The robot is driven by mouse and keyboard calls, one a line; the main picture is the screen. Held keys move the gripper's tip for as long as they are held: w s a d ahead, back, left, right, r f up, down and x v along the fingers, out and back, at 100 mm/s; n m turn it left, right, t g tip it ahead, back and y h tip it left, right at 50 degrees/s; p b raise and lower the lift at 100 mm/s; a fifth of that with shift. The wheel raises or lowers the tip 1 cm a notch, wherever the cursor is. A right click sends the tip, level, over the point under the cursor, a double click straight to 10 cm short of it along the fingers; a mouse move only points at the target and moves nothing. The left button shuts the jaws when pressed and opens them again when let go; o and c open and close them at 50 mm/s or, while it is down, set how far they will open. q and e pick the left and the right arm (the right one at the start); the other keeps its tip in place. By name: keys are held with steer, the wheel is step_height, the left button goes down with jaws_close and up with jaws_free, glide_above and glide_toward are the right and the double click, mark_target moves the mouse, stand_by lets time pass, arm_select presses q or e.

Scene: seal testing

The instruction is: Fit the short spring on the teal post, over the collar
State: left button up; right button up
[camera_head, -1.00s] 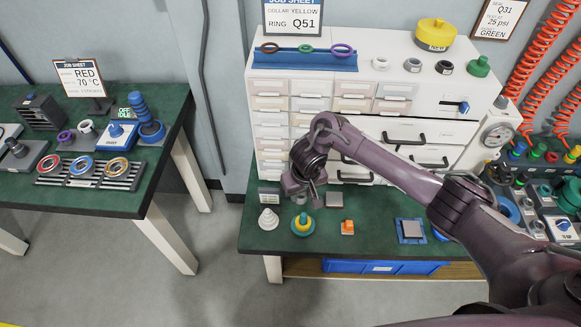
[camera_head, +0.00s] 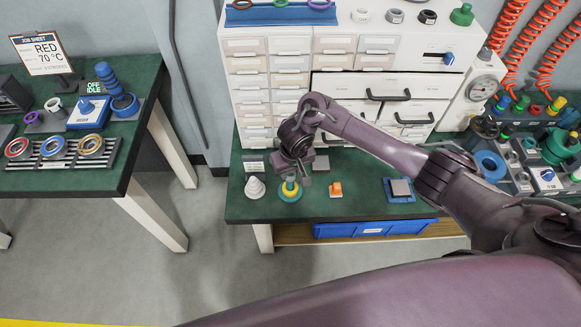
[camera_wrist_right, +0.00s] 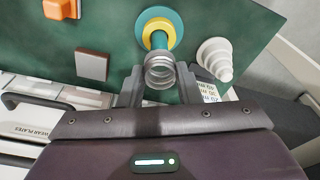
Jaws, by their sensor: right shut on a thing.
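My right gripper (camera_wrist_right: 159,84) is shut on the short spring (camera_wrist_right: 159,72), a clear-grey coil held between its two fingertips. The teal post (camera_wrist_right: 161,20) has a round teal base and a yellow collar (camera_wrist_right: 157,39). In the right wrist view the spring's far end overlaps the collar's near edge. I cannot tell whether they touch. In the head view my right gripper (camera_head: 297,170) is just above the teal post (camera_head: 290,192), which stands on the green bench and is partly hidden by it. My left gripper is not in view.
A white stepped cone (camera_head: 255,188) stands close left of the post. An orange block (camera_head: 336,189) and a blue-framed grey plate (camera_head: 399,188) lie to the right. The white drawer cabinet (camera_head: 240,75) rises behind. The bench's front edge is near.

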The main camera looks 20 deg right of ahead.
mark_target(291, 178)
steer(key=shift+f+b, duration=0.75)
steer(key=shift+f, duration=1.3)
stand_by(0.4)
steer(key=o, duration=1.1)
steer(key=shift+c, duration=0.2)
step_height(291, 178, up, 7)
steer(key=p, duration=0.9)
steer(key=shift+r, duration=0.1)
